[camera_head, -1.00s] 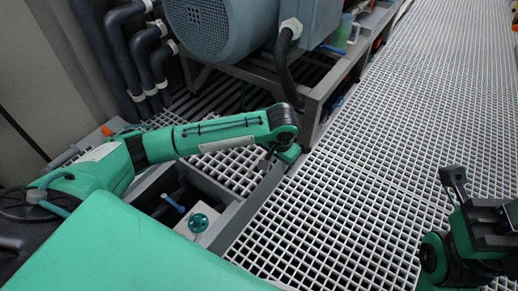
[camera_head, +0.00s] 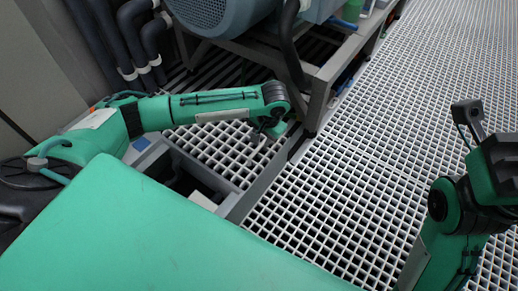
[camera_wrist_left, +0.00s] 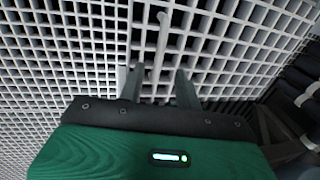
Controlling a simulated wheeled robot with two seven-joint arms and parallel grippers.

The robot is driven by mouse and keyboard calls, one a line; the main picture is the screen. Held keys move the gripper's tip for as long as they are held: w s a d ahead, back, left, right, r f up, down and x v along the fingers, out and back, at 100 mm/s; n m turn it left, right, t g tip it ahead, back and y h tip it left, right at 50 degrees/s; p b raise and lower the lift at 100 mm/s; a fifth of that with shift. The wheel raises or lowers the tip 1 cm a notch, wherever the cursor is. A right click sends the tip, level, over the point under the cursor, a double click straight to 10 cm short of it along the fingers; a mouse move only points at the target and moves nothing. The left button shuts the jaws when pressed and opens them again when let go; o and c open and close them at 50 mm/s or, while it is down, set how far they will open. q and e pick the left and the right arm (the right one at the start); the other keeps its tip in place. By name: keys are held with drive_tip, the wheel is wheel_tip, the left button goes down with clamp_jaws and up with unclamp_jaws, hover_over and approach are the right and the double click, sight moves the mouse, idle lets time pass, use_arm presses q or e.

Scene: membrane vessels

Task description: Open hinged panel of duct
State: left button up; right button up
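The duct's hinged panel seems to be the white grating panel (camera_head: 213,148), lying flat and level in a grey frame beside a dark opening. A thin pale rod, perhaps its handle (camera_wrist_left: 160,45), stands out over the grating in the left wrist view. My left gripper (camera_wrist_left: 160,76) is open, its two dark fingers pointing toward the rod, which runs down between them. I cannot tell whether they touch it. In the head view my left gripper (camera_head: 262,138) is small and partly hidden by its wrist. My right gripper (camera_head: 468,118) is at the right, its fingers unclear.
A grey-blue machine (camera_head: 225,15) on a metal stand (camera_head: 322,80) is close beyond my left arm. Dark pipes (camera_head: 105,40) run down the wall at the left. Open grating floor (camera_head: 385,110) lies to the right.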

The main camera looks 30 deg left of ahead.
sight(258, 149)
use_arm(q)
drive_tip(key=f+b, duration=0.1)
drive_tip(key=f, duration=0.1)
drive_tip(key=a+f+b, duration=0.1)
drive_tip(key=f, duration=0.2)
drive_tip(key=shift+w+a+f+b, duration=0.1)
drive_tip(key=shift+f+b, duration=0.25)
clamp_jaws()
